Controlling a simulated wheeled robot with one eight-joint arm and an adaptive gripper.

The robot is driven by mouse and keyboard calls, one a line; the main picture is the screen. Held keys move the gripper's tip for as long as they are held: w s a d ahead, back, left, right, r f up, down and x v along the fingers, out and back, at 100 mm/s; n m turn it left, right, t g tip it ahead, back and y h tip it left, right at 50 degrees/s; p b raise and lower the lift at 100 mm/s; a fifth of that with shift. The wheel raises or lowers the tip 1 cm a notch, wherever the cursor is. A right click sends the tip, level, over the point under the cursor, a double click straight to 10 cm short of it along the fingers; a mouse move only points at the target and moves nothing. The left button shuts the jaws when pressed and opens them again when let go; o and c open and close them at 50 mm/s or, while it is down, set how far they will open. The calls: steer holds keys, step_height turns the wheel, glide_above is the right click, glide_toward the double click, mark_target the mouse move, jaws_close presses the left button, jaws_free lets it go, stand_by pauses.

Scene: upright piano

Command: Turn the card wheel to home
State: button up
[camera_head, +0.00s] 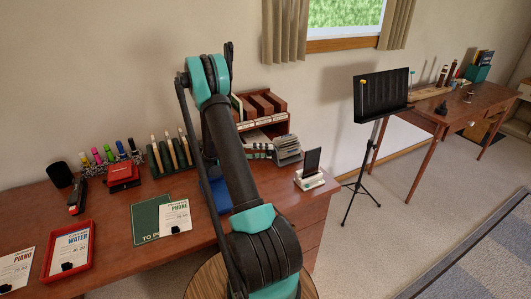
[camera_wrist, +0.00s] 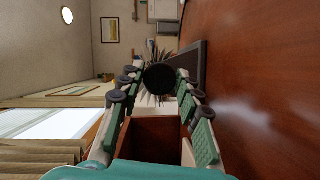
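The card wheel (camera_head: 288,150) shows in the head view as a fan of grey cards on the desk, right of my arm. In the wrist view, its pale cards (camera_wrist: 148,99) fan out behind a round black knob (camera_wrist: 159,78). My gripper (camera_wrist: 157,74) is open, with a green-padded finger on either side of the knob. Whether the pads touch the knob I cannot tell. In the head view only part of my gripper (camera_head: 262,150) shows beside the cards; my arm hides the rest. No home mark is readable.
A wooden organiser (camera_head: 262,104) stands behind the card wheel. A phone on a white stand (camera_head: 311,168) is to its right. Pens, a red box (camera_head: 123,176), cards and a red tray (camera_head: 68,252) lie left of my arm. A music stand (camera_head: 382,97) stands beyond the desk.

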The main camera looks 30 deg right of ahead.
steer(key=o, duration=0.3)
steer(key=shift+o, duration=1.3)
step_height(320, 180, up, 8)
steer(key=shift+s+r, duration=0.15)
steer(key=shift+s, duration=0.05)
steer(key=shift+w+r, duration=0.1)
steer(key=shift+r, duration=0.2)
steer(key=shift+c, duration=1.3)
steer(key=shift+r, duration=0.55)
